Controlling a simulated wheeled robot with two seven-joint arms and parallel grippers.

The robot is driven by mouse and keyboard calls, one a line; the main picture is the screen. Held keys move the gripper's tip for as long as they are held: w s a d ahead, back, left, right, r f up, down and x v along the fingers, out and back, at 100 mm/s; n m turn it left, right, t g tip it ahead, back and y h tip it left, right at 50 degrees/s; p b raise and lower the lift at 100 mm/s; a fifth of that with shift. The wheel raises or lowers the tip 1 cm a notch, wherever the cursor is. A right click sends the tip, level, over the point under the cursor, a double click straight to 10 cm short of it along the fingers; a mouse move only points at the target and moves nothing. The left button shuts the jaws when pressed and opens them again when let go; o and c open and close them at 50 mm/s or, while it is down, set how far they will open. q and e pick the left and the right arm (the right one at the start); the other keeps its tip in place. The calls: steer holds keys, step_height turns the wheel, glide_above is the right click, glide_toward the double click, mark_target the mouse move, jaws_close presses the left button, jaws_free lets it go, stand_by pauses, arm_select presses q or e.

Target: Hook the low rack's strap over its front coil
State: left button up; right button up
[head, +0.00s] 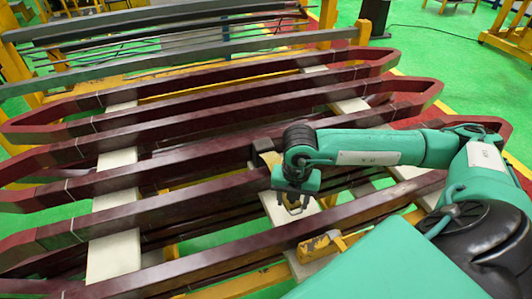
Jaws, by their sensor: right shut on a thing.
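Dark red-brown coils lie in a row across the low rack, with pale boards (116,194) under them. A long straight bar of the front coil (225,245) runs from the lower left up to the right. My right gripper (296,203) points down above the gap between this bar and the bar behind it. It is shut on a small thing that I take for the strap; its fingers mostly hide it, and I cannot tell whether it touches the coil. My left gripper is out of view.
A yellow bracket (328,243) stands by the front bar, below my right gripper. Grey rails (150,62) on a yellow frame lie behind the coils. My green right arm covers the right side.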

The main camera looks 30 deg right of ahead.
steer(key=shift+s+d+r, duration=0.1)
steer(key=shift+s+d, duration=0.05)
steer(key=shift+s, duration=0.15)
steer(key=shift+s+a+b, duration=0.25)
steer(key=shift+s+b, duration=0.05)
steer(key=shift+s, duration=0.65)
steer(key=shift+s+a+b, duration=0.2)
steer(key=shift+s+b, duration=0.1)
steer(key=shift+s, duration=0.6)
steer(key=shift+s+a+b, duration=0.25)
steer(key=shift+s+b, duration=0.05)
steer(key=shift+s, duration=0.65)
steer(key=shift+s+a+p, duration=0.2)
steer(key=shift+s+p, duration=0.15)
steer(key=shift+s, duration=0.55)
steer(key=o, duration=0.7)
steer(key=shift+s, duration=0.1)
steer(key=o, duration=0.9)
steer(key=shift+d, duration=0.2)
steer(key=shift+a, duration=0.2)
